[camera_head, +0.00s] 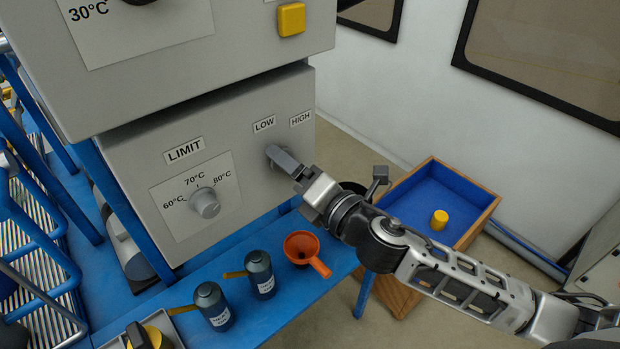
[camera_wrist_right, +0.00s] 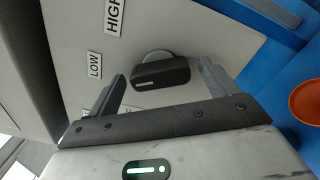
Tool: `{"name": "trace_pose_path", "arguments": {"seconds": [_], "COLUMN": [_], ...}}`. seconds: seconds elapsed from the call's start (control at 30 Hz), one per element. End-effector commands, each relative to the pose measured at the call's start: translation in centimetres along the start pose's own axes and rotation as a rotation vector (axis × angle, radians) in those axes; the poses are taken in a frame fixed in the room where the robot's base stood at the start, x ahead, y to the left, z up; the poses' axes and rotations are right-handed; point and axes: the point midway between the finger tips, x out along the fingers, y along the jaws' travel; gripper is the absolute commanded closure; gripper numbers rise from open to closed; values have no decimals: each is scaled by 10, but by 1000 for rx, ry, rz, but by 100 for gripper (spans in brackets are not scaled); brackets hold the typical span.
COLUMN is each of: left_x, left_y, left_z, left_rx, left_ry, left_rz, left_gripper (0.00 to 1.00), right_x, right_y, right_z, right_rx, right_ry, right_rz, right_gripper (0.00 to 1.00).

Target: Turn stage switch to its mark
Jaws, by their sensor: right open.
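The stage switch is a dark bar-shaped knob (camera_wrist_right: 165,72) with a short white line, on a pale round base on the grey panel. The labels LOW (camera_head: 264,125) and HIGH (camera_head: 300,119) sit above it in the head view. In the right wrist view, LOW (camera_wrist_right: 95,65) and HIGH (camera_wrist_right: 113,15) are to its left and upper left. My right gripper (camera_head: 283,161) is at the switch and hides most of it in the head view. In the wrist view its open fingers (camera_wrist_right: 161,80) stand on either side of the knob, with gaps visible. My left gripper is not in view.
A LIMIT dial (camera_head: 205,203) is on the panel left of the switch. A blue-lined wooden tray (camera_head: 411,207) holds a yellow cylinder (camera_head: 439,219) at the right.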

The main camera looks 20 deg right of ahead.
Motion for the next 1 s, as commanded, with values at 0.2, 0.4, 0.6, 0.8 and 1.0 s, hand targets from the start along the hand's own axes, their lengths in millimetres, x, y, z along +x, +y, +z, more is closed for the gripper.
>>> {"name": "trace_pose_path", "arguments": {"seconds": [0.2,0.4,0.6,0.8,1.0], "left_x": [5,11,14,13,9], "left_y": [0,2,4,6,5], "left_z": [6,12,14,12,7], "left_rx": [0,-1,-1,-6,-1], "left_ry": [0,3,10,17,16], "left_rz": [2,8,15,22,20], "left_gripper": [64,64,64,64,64], "right_x": [-31,-74,-109,-136,-152], "right_y": [-3,-5,-4,0,1], "right_z": [-2,-3,-3,0,1], "right_rx": [0,-1,-1,4,4], "right_ry": [3,3,5,0,-4], "right_rz": [-3,-4,-4,-3,0], "right_gripper": [15,15,15,15,15]}}
